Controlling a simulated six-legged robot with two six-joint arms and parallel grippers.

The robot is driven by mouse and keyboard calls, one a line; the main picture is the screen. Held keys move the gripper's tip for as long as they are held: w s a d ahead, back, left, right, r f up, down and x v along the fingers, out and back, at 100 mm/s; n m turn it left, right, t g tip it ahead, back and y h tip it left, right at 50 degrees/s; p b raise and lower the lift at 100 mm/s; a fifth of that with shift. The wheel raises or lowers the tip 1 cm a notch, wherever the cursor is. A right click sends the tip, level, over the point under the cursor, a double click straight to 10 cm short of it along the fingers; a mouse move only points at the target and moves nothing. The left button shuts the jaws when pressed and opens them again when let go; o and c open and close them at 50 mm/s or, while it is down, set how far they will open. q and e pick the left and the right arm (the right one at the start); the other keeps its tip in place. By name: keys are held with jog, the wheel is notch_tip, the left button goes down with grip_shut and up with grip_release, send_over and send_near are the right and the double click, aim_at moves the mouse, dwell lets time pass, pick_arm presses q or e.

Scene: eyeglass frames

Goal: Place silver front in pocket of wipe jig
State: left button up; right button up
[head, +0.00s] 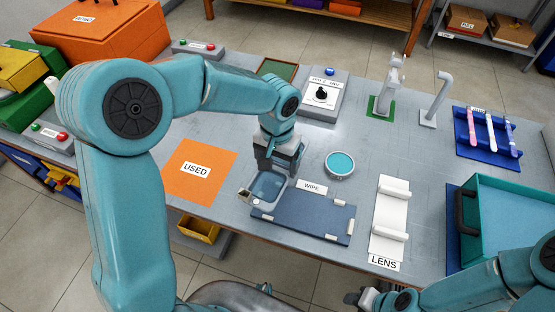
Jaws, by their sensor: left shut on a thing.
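My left gripper (276,176) points down at the jig's left end and is shut on the silver front (267,188), which shows as a pale, see-through rim shape. The front is over the jig's left end; I cannot tell whether it touches the jig. The gripper hides part of it. My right gripper (364,297) is low at the bottom edge, away from the jig, and its jaws are unclear.
An orange USED mat (200,170) lies left of the jig. A round teal dish (340,164) stands behind it. A white LENS holder (390,215) and a teal tray (512,215) stand to the right. A grey box with a knob (322,98) is at the back.

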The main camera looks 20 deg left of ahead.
pick_arm(q)
jog(key=shift+f, duration=0.1)
jog(key=shift+w, duration=0.15)
jog(key=shift+d, duration=0.2)
jog(key=shift+a, duration=0.2)
jog(key=shift+w+d, duration=0.1)
jog(key=shift+n, duration=0.4)
